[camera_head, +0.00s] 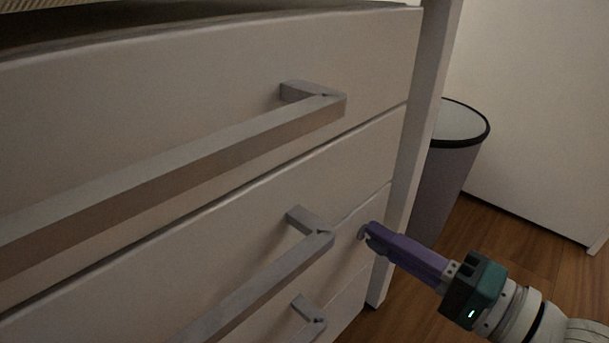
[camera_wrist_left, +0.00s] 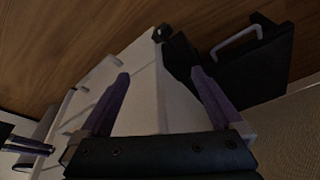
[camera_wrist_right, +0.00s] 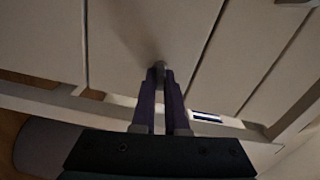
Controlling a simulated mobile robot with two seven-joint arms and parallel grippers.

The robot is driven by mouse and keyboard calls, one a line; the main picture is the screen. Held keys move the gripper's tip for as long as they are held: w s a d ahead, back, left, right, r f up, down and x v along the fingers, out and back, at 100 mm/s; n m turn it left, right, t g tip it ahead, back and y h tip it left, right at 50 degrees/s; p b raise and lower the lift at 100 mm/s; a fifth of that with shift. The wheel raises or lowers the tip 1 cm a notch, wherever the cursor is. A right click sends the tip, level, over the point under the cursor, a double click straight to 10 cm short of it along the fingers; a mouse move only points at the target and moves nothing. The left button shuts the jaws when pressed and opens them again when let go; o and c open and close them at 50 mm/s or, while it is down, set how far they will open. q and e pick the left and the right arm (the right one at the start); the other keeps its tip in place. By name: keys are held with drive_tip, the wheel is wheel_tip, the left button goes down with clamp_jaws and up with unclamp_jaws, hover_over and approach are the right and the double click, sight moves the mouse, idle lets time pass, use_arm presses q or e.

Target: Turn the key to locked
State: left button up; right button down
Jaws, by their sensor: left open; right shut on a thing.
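A small grey key (camera_wrist_right: 159,71) sits at the front of a pale drawer, held between the tips of my right gripper (camera_wrist_right: 160,82). In the head view my right gripper (camera_head: 367,235) comes from the lower right and its purple fingers are closed at the right end of a drawer front (camera_head: 345,180). The key there is a small grey bit (camera_head: 362,233), mostly hidden by the fingertips. Its turn angle and any lock marking cannot be read. My left gripper (camera_wrist_left: 162,82) is open, with nothing between its fingers; it is outside the head view.
Long grey bar handles (camera_head: 200,150) stick out from the drawers, one with its end (camera_head: 318,235) just left of my right gripper. A grey bin (camera_head: 450,170) stands right of the cabinet. The left wrist view shows a black object with a grey handle (camera_wrist_left: 237,40).

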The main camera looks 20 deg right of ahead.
drive_tip(key=shift+f+m, duration=0.1)
drive_tip(key=shift+m, duration=0.8)
drive_tip(key=c, duration=0.9)
unclamp_jaws()
drive_tip(key=shift+c, duration=0.2)
drive_tip(key=p+v, duration=0.2)
drive_tip(key=v, duration=0.8)
